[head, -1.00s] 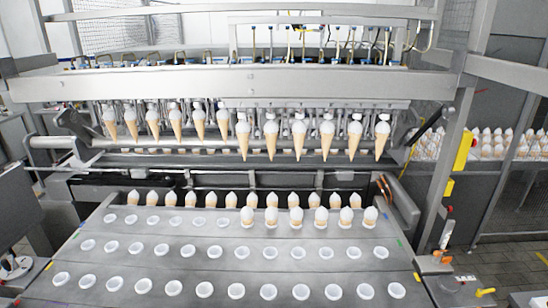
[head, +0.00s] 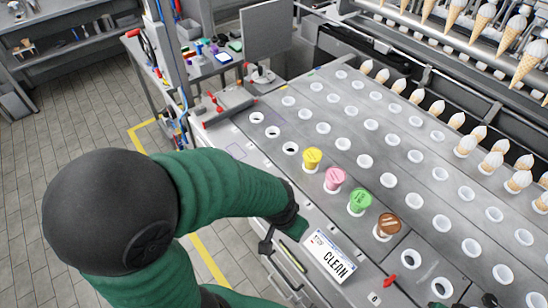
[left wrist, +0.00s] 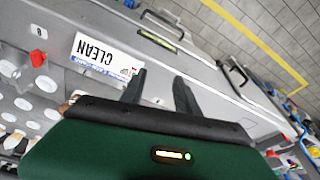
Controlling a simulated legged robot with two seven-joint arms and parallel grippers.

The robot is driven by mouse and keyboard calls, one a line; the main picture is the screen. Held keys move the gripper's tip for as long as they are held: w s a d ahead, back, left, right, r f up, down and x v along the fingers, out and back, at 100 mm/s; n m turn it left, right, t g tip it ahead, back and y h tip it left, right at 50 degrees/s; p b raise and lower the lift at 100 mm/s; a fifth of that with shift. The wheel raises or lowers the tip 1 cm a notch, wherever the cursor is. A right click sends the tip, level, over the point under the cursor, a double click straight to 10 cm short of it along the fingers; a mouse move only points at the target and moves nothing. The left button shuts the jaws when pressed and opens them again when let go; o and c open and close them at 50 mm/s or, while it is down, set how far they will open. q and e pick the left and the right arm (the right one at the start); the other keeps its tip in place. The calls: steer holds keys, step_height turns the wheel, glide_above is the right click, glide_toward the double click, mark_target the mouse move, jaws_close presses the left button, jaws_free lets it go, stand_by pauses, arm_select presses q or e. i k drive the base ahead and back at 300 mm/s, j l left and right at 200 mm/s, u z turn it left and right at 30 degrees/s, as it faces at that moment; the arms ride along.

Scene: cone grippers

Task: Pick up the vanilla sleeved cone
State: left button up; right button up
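Four sleeved cones stand in holes of the grey plate, in a slanting row in the head view. The yellow one (head: 312,158), farthest back, best fits vanilla; its label is too small to read. Pink (head: 334,180), green (head: 360,202) and brown (head: 387,227) ones follow towards the front. My left gripper (head: 296,228) is near the plate's left edge, in front of and apart from the yellow cone. In the left wrist view its two dark fingers (left wrist: 160,88) are spread with nothing between them. A dark shape at the head view's bottom right may be my right gripper's tip.
A white CLEAN sign (head: 329,256) lies beside my left gripper. Empty white-rimmed holes (head: 388,180) fill much of the plate (head: 240,148). White-topped cones (head: 457,120) stand at the back right. A red-handled lever (head: 133,33) and a cluttered side table stand at the back left.

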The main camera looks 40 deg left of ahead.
mark_target(312, 156)
steer(key=u, duration=0.9)
steer(key=i+j+z, duration=0.1)
